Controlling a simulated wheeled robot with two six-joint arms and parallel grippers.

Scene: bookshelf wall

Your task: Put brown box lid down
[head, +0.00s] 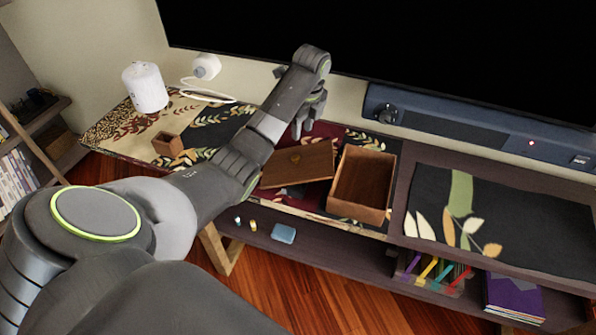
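The brown box lid (308,170), a flat wooden panel with a small round knob, lies on the dark red patterned cloth. Its left part is next to my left forearm in the picture. The brown box (374,181) stands just right of the lid, open at the top and with nothing visible inside. My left gripper (305,122) is beyond the lid, near the wall side of the cabinet, and appears apart from it. Its fingers are small and seen at an angle, so their opening is unclear. My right gripper is out of view.
A blue-grey soundbar (455,128) runs along the back under the black screen. A small wooden cup (168,144), a white cylinder (145,87) and a white corded device (207,67) are at left. The dark leaf-patterned cloth (540,222) at right is clear.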

